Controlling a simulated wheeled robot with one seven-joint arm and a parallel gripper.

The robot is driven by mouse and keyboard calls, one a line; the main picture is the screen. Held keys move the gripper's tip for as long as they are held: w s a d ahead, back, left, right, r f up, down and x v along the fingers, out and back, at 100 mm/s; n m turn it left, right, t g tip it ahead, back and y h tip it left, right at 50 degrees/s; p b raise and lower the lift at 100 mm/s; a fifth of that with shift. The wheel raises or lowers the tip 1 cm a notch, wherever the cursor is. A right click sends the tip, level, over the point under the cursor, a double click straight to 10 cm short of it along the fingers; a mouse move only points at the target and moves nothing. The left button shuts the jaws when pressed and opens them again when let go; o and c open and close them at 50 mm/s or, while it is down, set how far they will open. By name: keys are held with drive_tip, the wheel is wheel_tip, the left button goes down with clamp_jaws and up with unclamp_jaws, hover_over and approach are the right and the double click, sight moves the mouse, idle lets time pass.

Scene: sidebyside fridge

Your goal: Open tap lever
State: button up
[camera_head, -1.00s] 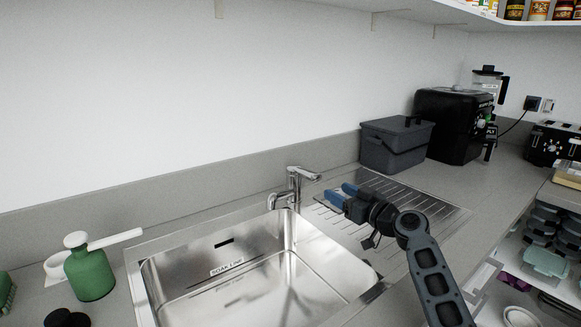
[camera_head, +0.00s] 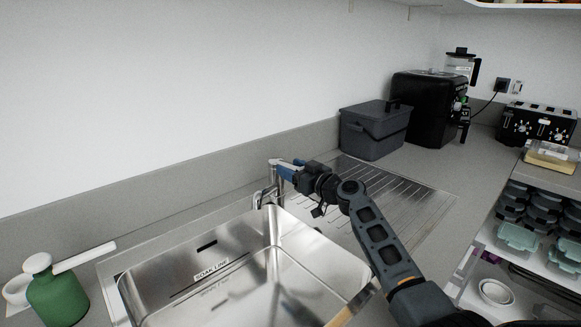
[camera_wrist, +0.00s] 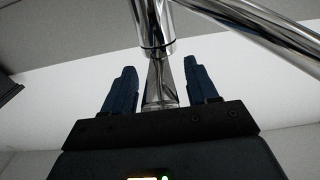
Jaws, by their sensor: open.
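The chrome tap (camera_head: 268,194) stands behind the sink, at its back right. My gripper (camera_head: 283,168) is at the top of the tap, coming from the right, and hides much of the lever in the head view. In the wrist view the blue fingers of my gripper (camera_wrist: 161,78) are apart, one on each side of the flat chrome tap lever (camera_wrist: 160,88). Small gaps show between the lever and both fingers. The tap's round body (camera_wrist: 153,25) lies just beyond the fingertips, and a chrome tube runs to the upper right.
The steel sink (camera_head: 150,297) is in front of the tap. A ribbed drainboard (camera_head: 400,193) lies under my arm. A grey bin (camera_head: 374,133) and black coffee machine (camera_head: 425,110) stand behind it. A green soap bottle (camera_head: 58,298) is at the left.

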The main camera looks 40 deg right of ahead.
drive_tip(key=shift+w, duration=0.45)
clamp_jaws()
idle(0.3)
